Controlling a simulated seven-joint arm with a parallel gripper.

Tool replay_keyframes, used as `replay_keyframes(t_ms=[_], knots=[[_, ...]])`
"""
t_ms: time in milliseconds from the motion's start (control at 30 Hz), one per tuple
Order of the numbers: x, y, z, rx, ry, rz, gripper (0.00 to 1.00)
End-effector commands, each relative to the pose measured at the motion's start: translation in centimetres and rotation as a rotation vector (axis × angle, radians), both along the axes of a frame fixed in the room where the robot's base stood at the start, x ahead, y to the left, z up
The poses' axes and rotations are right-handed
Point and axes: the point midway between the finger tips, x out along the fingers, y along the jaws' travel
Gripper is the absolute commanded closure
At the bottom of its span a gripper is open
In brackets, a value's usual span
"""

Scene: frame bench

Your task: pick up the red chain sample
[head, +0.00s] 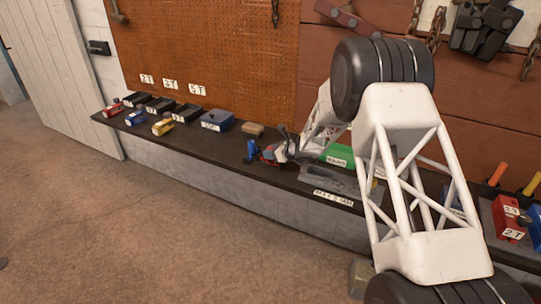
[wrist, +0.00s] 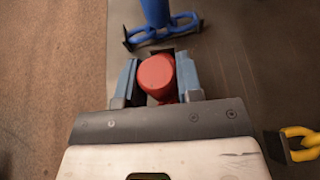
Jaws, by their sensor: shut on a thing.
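The red chain sample (wrist: 157,76) shows as a rounded red end between the two blue-grey fingers of my gripper (wrist: 157,64) in the wrist view. The fingers are shut on it from both sides. Its lower part is hidden by the gripper body. In the head view my gripper (head: 272,154) is low over the dark bench, with a bit of red at its fingers. I cannot tell whether the sample touches the bench.
A blue chain sample (wrist: 160,25) stands just beyond the fingers, and in the head view (head: 250,150) it is left of my gripper. A yellow chain piece (wrist: 302,143) lies at right.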

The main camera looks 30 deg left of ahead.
Motion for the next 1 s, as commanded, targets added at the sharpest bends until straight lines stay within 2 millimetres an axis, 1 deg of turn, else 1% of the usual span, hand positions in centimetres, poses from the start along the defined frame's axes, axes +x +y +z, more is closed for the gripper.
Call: replay_keyframes(t_ms=[267, 400, 467, 667, 1000], knots=[[0.0, 0.0, 1.9, 0.002, -0.003, 0.000, 1.00], [0.0, 0.0, 3.9, 0.002, -0.004, 0.001, 1.00], [-0.6, -0.5, 3.6, 0.000, -0.001, 0.000, 1.00], [-2.7, -2.2, 3.9, 0.001, -0.001, -0.001, 1.00], [-7.0, -5.5, 4.3, 0.000, 0.000, -0.001, 1.00]])
